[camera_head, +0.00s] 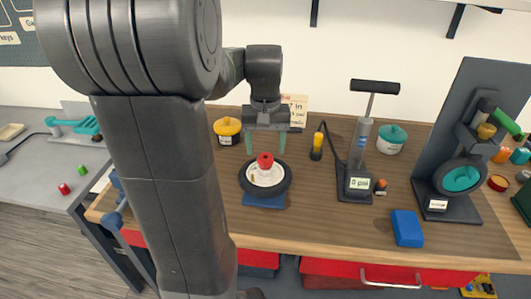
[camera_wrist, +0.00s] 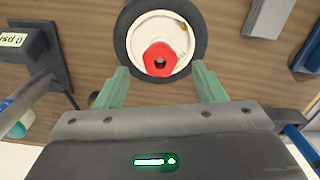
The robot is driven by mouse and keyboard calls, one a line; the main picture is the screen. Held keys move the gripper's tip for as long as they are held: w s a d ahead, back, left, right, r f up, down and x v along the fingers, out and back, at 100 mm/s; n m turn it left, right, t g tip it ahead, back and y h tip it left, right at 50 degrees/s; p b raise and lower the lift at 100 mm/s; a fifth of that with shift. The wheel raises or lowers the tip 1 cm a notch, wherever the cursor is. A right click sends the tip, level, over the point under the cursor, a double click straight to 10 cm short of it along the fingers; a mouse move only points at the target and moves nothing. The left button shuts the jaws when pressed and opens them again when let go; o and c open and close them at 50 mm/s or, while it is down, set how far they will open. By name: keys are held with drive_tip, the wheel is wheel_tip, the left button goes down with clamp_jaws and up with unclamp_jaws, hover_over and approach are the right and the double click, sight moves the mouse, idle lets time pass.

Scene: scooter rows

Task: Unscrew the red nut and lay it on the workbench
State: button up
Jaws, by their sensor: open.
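The red nut (camera_head: 265,160) sits at the centre of a small wheel (camera_head: 284,186) with a black tyre and a white hub, lying on a blue support (camera_head: 264,200) on the wooden workbench (camera_head: 330,222). In the wrist view the red nut (camera_wrist: 160,59) is a hexagon with a dark hole, in the wheel's hub. My gripper (camera_head: 266,152) hangs just above and behind the nut in the head view, its green fingers apart. In the wrist view my open gripper (camera_wrist: 160,80) has its fingertips on either side of the nut, touching nothing visible.
A pump (camera_head: 360,150) with a "0 psi" display stands right of the wheel. A yellow pot (camera_head: 227,129) is at the back left and a teal pot (camera_head: 391,140) at the back right. A blue block (camera_head: 407,228) lies near the front edge.

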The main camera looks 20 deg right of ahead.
sight(266, 154)
drive_tip(key=shift+f, duration=1.55)
drive_tip(key=c, duration=1.1)
drive_tip(key=shift+o, duration=0.2)
drive_tip(key=n+p, duration=0.1)
drive_tip(key=n, duration=0.4)
drive_tip(key=shift+r, duration=0.1)
drive_tip(key=n+p, duration=0.1)
drive_tip(key=n, duration=0.4)
drive_tip(key=shift+n, duration=0.4)
drive_tip(key=n+p, duration=0.1)
drive_tip(key=n, duration=1)
drive_tip(key=shift+p, duration=0.4)
